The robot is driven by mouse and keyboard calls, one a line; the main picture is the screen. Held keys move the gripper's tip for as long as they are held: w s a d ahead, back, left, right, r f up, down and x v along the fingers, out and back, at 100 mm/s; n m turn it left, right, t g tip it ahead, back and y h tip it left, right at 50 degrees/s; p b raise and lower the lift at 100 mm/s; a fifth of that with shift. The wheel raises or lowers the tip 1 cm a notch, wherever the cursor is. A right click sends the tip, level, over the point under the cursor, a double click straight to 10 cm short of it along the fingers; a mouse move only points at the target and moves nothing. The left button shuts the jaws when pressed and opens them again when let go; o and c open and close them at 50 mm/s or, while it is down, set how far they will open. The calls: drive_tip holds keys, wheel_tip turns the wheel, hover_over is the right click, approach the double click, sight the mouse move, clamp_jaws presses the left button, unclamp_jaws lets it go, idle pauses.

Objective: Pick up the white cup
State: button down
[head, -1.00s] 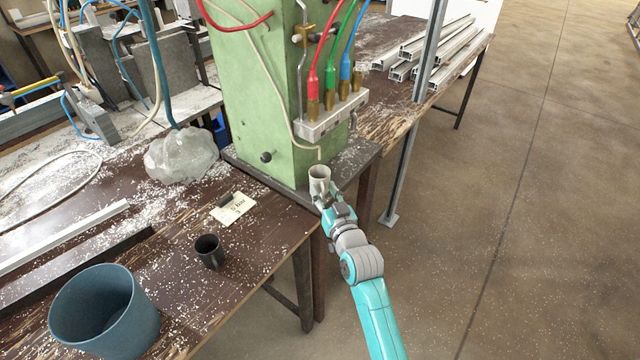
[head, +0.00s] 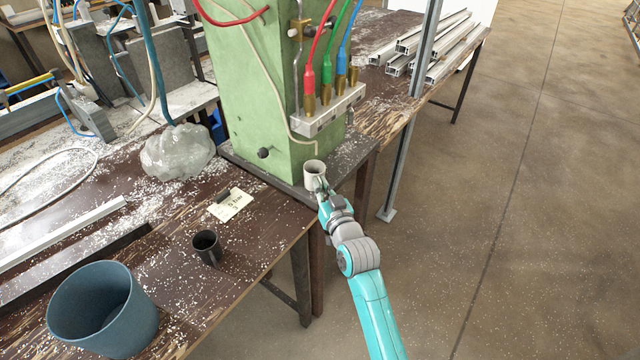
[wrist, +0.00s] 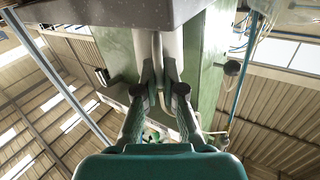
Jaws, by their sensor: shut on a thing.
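The white cup (head: 315,172) is upright at the near corner of the green machine's base in the head view, its open mouth facing up. My gripper (head: 320,188) is shut on it from the near right side. I cannot tell whether the cup still touches the base. In the wrist view my gripper (wrist: 161,90) has its two fingertips close together, with pale shapes beyond them; the cup's outline is not clear there.
The green machine (head: 265,90) with coloured hoses stands just behind the cup. A black cup (head: 207,250), a blue bin (head: 75,325), a paper note (head: 232,205) and a cloudy plastic bag (head: 178,153) are on the bench to the left. A metal post (head: 408,150) rises at right.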

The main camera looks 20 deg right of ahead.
drive_tip(key=shift+r, duration=0.1)
drive_tip(key=shift+r, duration=1.45)
drive_tip(key=shift+s+r, duration=0.15)
drive_tip(key=shift+r, duration=0.05)
drive_tip(key=s, duration=1.7)
drive_tip(key=shift+s+d, duration=0.25)
drive_tip(key=shift+d, duration=0.2)
drive_tip(key=shift+s, duration=0.1)
drive_tip(key=shift+f, duration=0.15)
